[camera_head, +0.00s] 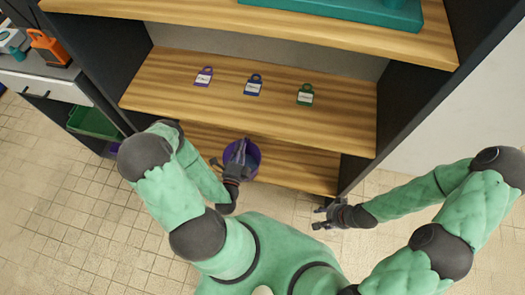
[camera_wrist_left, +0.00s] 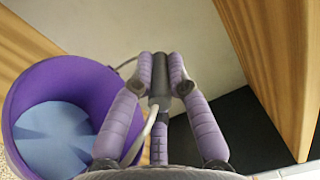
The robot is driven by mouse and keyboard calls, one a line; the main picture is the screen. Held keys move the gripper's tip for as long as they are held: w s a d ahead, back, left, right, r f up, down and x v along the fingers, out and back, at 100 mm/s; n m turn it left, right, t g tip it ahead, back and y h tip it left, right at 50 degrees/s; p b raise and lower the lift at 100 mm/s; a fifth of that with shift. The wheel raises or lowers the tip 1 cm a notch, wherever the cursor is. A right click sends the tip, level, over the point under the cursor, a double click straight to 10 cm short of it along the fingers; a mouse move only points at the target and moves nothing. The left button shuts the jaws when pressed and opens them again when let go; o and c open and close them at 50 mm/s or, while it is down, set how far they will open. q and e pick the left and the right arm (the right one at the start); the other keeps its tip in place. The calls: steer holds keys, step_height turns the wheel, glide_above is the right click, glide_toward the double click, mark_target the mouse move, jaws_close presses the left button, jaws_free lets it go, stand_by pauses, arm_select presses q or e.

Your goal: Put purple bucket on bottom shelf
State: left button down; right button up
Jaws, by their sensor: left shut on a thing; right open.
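The purple bucket (camera_head: 256,153) is at the front of the bottom shelf (camera_head: 297,166) in the head view, partly hidden by my left gripper. I cannot tell whether its base touches the shelf. In the left wrist view the bucket (camera_wrist_left: 68,78) shows its round rim and a pale blue inside. My left gripper (camera_head: 238,153) is above the bucket. In the left wrist view its purple fingers (camera_wrist_left: 161,75) are shut on the dark grip of the bucket's wire handle. My right gripper (camera_head: 321,216) is open and empty, to the right of the shelf's front.
The middle shelf (camera_head: 170,98) above holds a purple tag (camera_head: 204,76), a blue tag (camera_head: 253,85) and a green tag (camera_head: 305,95). A teal box (camera_head: 345,8) sits on the top shelf. A green bin (camera_head: 95,122) stands left of the unit. The tiled floor in front is clear.

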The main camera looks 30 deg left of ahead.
arm_select(q)
steer(key=shift+w+a, duration=0.15)
steer(key=shift+a, duration=0.05)
steer(key=w+a+f+b, duration=0.1)
steer(key=w, duration=0.1)
steer(key=w+a+f+b, duration=0.1)
steer(key=w+a, duration=0.1)
steer(key=w+a+f+b, duration=0.1)
steer(key=w+a+f, duration=0.1)
steer(key=shift+w+a+f+b, duration=0.1)
steer(key=shift+w+b, duration=0.2)
steer(key=shift+w, duration=0.05)
steer(key=w+a+f+b, duration=0.3)
steer(key=w+f+b, duration=0.1)
steer(key=f, duration=0.4)
steer(key=shift+f+b, duration=0.35)
steer(key=shift+b, duration=0.05)
steer(key=shift+a, duration=0.1)
steer(key=shift+f, duration=0.1)
steer(key=c, duration=1.2)
jaws_free()
steer(key=shift+f, duration=0.1)
